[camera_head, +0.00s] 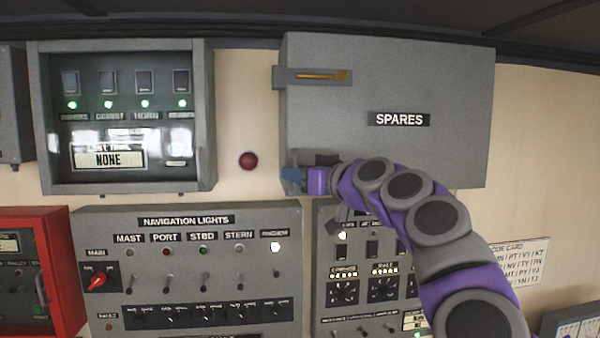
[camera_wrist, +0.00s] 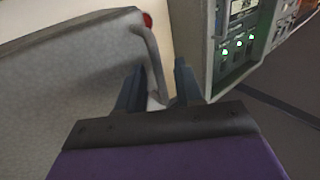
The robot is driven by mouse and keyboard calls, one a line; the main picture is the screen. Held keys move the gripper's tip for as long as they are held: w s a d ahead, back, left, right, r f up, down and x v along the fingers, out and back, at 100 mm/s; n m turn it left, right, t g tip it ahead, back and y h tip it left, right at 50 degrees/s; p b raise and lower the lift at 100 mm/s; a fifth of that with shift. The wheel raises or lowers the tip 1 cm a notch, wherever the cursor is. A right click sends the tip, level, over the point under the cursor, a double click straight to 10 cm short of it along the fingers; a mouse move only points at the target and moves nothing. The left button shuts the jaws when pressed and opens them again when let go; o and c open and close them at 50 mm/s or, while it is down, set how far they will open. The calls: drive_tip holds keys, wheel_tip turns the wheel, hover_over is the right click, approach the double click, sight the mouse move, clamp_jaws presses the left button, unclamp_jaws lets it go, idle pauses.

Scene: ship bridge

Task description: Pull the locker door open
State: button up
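The grey locker door (camera_head: 390,130) with a "SPARES" label is on the wall at upper right in the head view and looks shut. A brass latch bar (camera_head: 320,76) lies level in a bracket at its upper left. My gripper (camera_head: 292,175) is at the door's lower left corner. In the wrist view my gripper (camera_wrist: 157,85) is open, with a finger on each side of a grey bar handle (camera_wrist: 148,58) on the door face (camera_wrist: 70,85). I cannot tell whether either finger touches the bar. My gripper hides the handle in the head view.
A panel with several green lights (camera_head: 125,187) is left of the locker, with a red button (camera_head: 248,160) between. The navigation lights panel (camera_head: 185,220) and a switch panel (camera_head: 335,300) are close below. A red box (camera_head: 60,225) is at far left.

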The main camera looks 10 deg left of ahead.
clamp_jaws()
idle(0.3)
drive_tip(key=shift+r, duration=0.1)
idle(1.0)
